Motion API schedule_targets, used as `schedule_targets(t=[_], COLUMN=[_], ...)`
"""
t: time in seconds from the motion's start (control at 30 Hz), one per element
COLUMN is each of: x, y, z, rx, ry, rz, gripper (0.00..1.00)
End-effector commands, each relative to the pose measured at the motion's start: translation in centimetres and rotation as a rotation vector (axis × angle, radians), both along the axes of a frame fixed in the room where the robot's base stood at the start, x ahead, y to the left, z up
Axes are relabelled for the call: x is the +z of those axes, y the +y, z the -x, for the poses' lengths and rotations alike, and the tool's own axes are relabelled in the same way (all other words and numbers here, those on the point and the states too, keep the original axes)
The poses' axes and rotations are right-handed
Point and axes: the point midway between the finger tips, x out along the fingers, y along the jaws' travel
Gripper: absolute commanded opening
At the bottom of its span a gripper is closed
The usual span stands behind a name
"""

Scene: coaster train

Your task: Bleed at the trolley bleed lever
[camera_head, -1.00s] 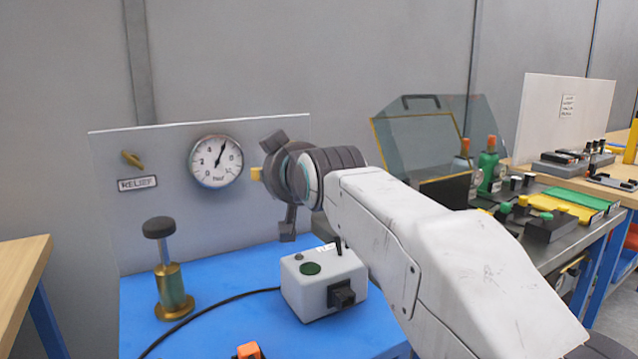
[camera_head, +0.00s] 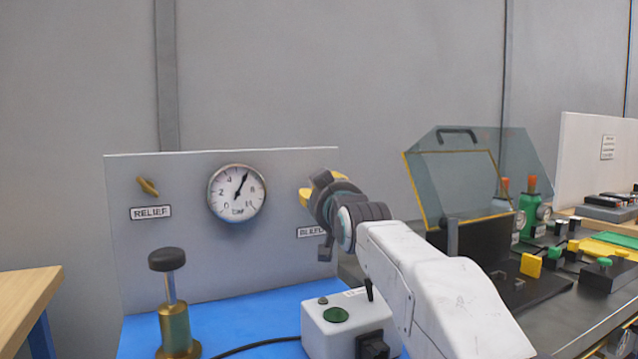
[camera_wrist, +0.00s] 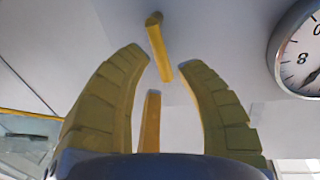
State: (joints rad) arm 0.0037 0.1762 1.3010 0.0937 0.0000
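The bleed lever (camera_wrist: 157,45) is a short yellow bar on the grey panel. In the wrist view it lies ahead of and between the tips of my open yellow fingers (camera_wrist: 158,62), with no clear contact. In the head view my gripper (camera_head: 314,190) is at the panel's right side, above the partly hidden BLEED label (camera_head: 310,231). Yellow shows at the gripper's left edge, but I cannot tell there whether it is lever or finger. The pressure gauge (camera_head: 237,193) is left of my gripper and shows in the wrist view too (camera_wrist: 300,50).
The brass RELIEF lever (camera_head: 148,187) is at the panel's left. A brass plunger with a black knob (camera_head: 167,260) and a white box with a green button (camera_head: 345,326) stand on the blue top. A clear guard (camera_head: 480,170) stands to the right.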

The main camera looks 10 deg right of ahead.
Motion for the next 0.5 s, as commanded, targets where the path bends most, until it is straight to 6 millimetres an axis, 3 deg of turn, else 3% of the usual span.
schedule_targets(t=[0.2,0.5], x=[0.2,0.0], y=[0.0,0.0], z=[-2.0,-2.7], rx=[0.000,0.000], ry=[0.001,-0.001], rz=[0.000,0.000], gripper=[0.33,0.33])
